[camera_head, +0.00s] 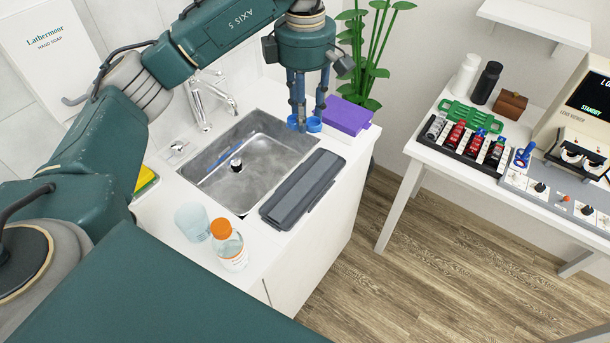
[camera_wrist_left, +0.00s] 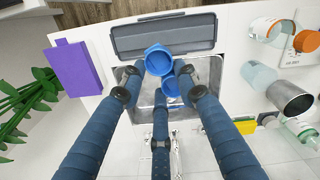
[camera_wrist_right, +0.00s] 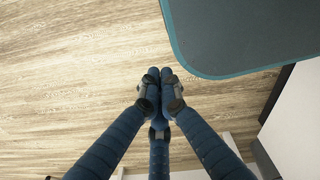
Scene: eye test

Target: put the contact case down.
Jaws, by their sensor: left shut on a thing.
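The blue contact case (camera_head: 313,124), with two round cups, is between the fingertips of my left gripper (camera_head: 307,112). In the head view it appears over the sink's far right corner; its height there is hard to tell. In the left wrist view the contact case (camera_wrist_left: 158,61) sits between the fingers of my left gripper (camera_wrist_left: 160,85), in front of the sink and the grey case's edge. The fingers are shut on it. My right gripper (camera_wrist_right: 160,76) is shut and empty, its fingertips together above the wood floor.
The steel sink (camera_head: 216,172) fills the counter's middle. A long grey case (camera_head: 303,190) lies at its right, a purple box (camera_head: 346,116) behind. A glass (camera_head: 192,221) and orange-capped bottle (camera_head: 229,250) stand in front. A white table (camera_head: 416,150) with instruments stands right.

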